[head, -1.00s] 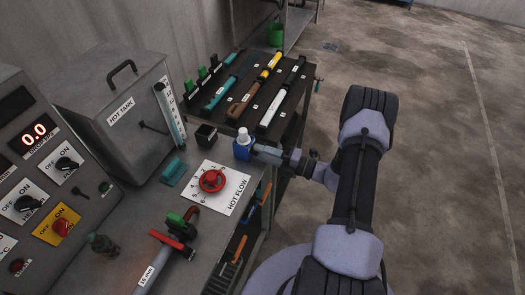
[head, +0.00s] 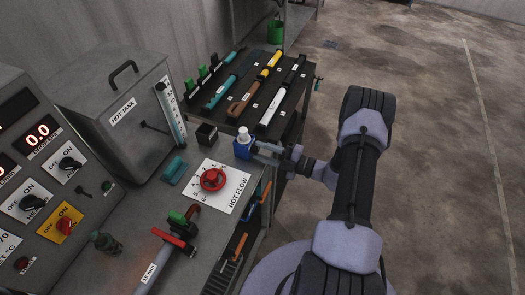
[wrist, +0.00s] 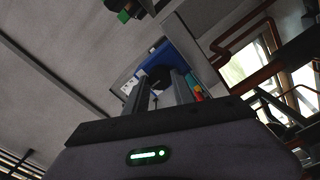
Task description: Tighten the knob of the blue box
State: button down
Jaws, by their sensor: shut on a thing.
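The blue box (head: 242,151) is small, with a white cap on top, and stands at the right edge of the bench in the head view. My gripper (head: 256,150) reaches it from the right, level and close against its right side. In the wrist view the blue box (wrist: 152,57) lies straight beyond the fingers. A dark round knob (wrist: 160,77) on its near face sits between the two fingers of my gripper (wrist: 162,86), which are shut on it. The head view hides the knob behind the fingers.
A red valve wheel (head: 212,179) on a white plate stands left of and nearer than the box. A black cup (head: 206,134) is left of the box. A rack of tools (head: 252,95) lies behind. Open floor (head: 440,150) is to the right.

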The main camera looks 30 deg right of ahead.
dwell(0.3)
jog(key=c, duration=1.3)
grip_release()
jog(key=p+v, duration=0.1)
jog(key=v, duration=1.6)
jog(key=shift+s+d+f, duration=0.1)
jog(key=shift+s+d, duration=0.05)
jog(key=shift+s, duration=0.1)
